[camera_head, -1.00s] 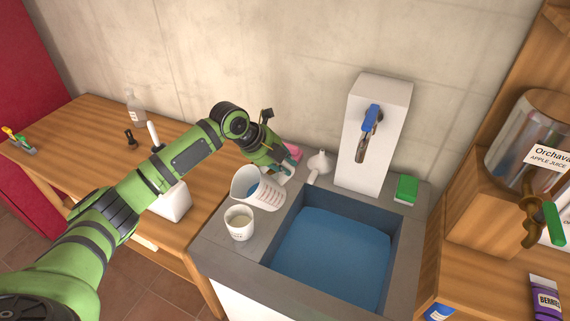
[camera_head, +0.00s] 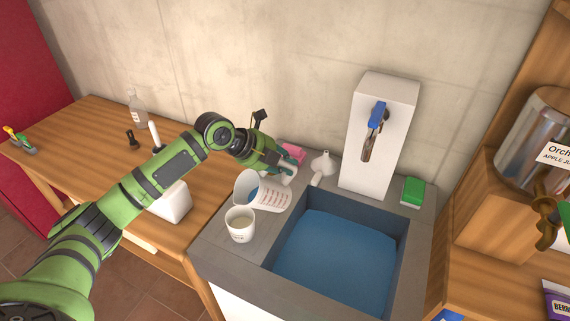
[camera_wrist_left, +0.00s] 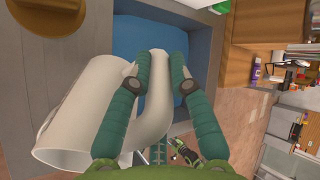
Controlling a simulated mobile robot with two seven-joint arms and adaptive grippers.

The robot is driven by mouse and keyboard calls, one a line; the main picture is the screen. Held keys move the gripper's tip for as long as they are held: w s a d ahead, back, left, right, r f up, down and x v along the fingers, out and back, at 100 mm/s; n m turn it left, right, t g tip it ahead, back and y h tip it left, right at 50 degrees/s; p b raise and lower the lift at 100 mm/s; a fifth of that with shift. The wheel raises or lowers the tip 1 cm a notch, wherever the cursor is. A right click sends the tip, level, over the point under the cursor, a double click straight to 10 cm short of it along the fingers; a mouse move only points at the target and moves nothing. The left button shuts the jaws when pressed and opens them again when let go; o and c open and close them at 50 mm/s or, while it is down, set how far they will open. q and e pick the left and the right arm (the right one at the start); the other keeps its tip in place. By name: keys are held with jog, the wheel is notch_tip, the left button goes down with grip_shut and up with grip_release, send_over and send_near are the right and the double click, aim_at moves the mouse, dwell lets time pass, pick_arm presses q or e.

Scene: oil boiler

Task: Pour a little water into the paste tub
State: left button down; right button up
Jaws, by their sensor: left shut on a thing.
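My left gripper (camera_head: 287,168) is shut on the handle of a white measuring jug (camera_head: 272,195) with red markings. In the left wrist view both fingers (camera_wrist_left: 160,70) close around the handle of the jug (camera_wrist_left: 75,125). In the head view the jug is tilted, its mouth to the left, with blue water inside. The paste tub (camera_head: 239,230), a white cup with pale paste, stands upright on the grey counter just in front of the jug. The jug's lip is close to the tub's rim, but I cannot tell if it is over it. No stream of water shows.
A blue sink basin (camera_head: 335,252) lies right of the tub. A white tap block (camera_head: 375,140), a white funnel (camera_head: 322,165), a pink item (camera_head: 292,150) and a green sponge (camera_head: 412,190) stand around it. A white box (camera_head: 172,203) is on the left wooden table.

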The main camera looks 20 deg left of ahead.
pick_arm(q)
jog(key=shift+s+a+t+b, duration=0.15)
jog(key=shift+t+b, duration=0.15)
jog(key=shift+b, duration=0.65)
jog(key=shift+s+a+r+t+h+b, duration=0.3)
jog(key=shift+t+h+b, duration=0.3)
jog(key=shift+b, duration=0.75)
jog(key=shift+s, duration=0.1)
jog(key=shift+r, duration=0.15)
jog(key=shift+b, duration=0.35)
jog(key=shift+s+a+t+h+b, duration=0.3)
jog(key=shift+h+b, duration=0.1)
jog(key=shift+b, duration=0.75)
jog(key=shift+s+a+t+h+b, duration=0.2)
jog(key=shift+t+h+b, duration=0.1)
jog(key=shift+b, duration=0.95)
jog(key=shift+r, duration=0.25)
